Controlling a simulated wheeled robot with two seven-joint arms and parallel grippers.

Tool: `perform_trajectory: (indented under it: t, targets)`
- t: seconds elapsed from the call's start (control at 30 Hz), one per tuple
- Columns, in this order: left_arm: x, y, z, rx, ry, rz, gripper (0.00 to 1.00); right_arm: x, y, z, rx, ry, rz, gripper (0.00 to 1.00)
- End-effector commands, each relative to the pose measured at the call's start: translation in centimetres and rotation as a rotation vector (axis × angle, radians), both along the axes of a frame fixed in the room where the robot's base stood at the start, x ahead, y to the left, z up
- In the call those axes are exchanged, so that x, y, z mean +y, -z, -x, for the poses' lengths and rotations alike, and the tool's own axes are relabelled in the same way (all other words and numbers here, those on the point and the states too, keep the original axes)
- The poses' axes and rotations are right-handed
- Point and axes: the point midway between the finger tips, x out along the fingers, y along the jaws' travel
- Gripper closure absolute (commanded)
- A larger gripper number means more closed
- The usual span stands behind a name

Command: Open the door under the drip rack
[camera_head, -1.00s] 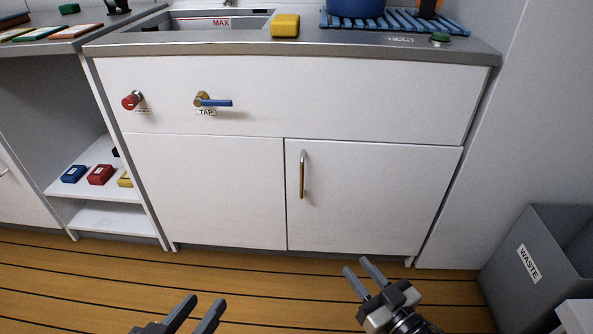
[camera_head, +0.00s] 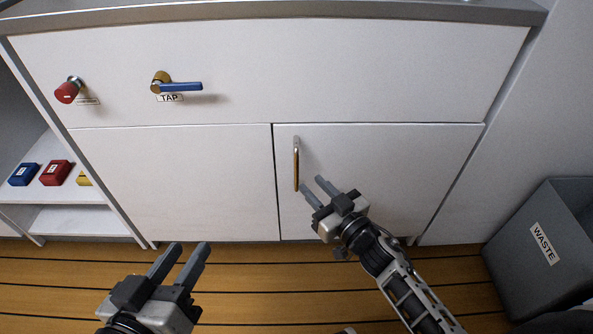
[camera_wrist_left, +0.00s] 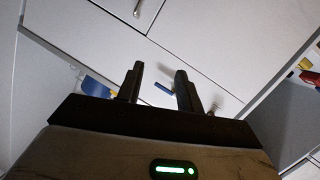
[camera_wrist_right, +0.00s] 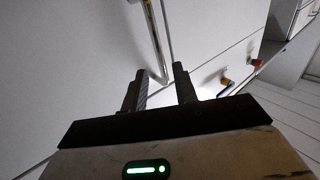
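The white door (camera_head: 400,165) at the lower right of the cabinet is closed, flush with its frame. Its upright bar handle (camera_head: 296,165) is near the door's left edge. My right gripper (camera_head: 321,187) is open and empty, just right of the handle's lower part in the head view. In the right wrist view the handle (camera_wrist_right: 156,45) rises just ahead of the open fingers (camera_wrist_right: 162,85); I see no contact. My left gripper (camera_head: 186,256) is open and empty, low in front of the left cabinet front. The drip rack is out of view now.
A blue tap lever (camera_head: 180,86) and a red knob (camera_head: 68,91) stick out of the upper panel. A grey waste bin (camera_head: 545,245) stands on the floor at right. Shelves with small boxes (camera_head: 55,172) are at left.

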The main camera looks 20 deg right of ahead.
Motion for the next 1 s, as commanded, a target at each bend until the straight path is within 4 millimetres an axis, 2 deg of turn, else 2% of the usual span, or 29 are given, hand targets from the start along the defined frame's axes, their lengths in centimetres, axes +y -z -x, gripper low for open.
perform_trajectory:
  t: [0.1,0.33,0.5,0.77,0.8,0.9,1.0]
  targets:
    - [-0.2,0.1,-0.1,-0.007,0.001,0.035,0.64,0.8,0.2,-2.6,-0.003,0.000,0.000,0.71]
    - [-0.4,-0.1,0.0,-0.008,0.006,0.089,0.64,1.9,0.1,-5.9,-0.001,0.000,0.000,0.71]
    - [-0.5,-0.2,0.0,-0.007,0.008,0.107,0.64,2.2,0.1,-6.9,0.000,0.000,0.000,0.71]
    - [-0.5,-1.0,-0.2,-0.024,0.007,0.116,0.64,2.2,0.0,-7.0,0.001,0.000,-0.001,0.71]
    - [-0.5,-1.0,-0.2,-0.025,0.007,0.116,0.64,2.2,0.0,-7.0,0.001,0.000,-0.001,0.74]
    - [-0.5,-1.1,-0.2,-0.027,0.007,0.116,0.64,2.2,0.0,-7.0,0.001,0.000,-0.001,1.00]
    - [-0.5,-1.1,-0.2,-0.027,0.008,0.116,0.64,2.2,0.0,-7.0,0.001,0.000,-0.001,1.00]
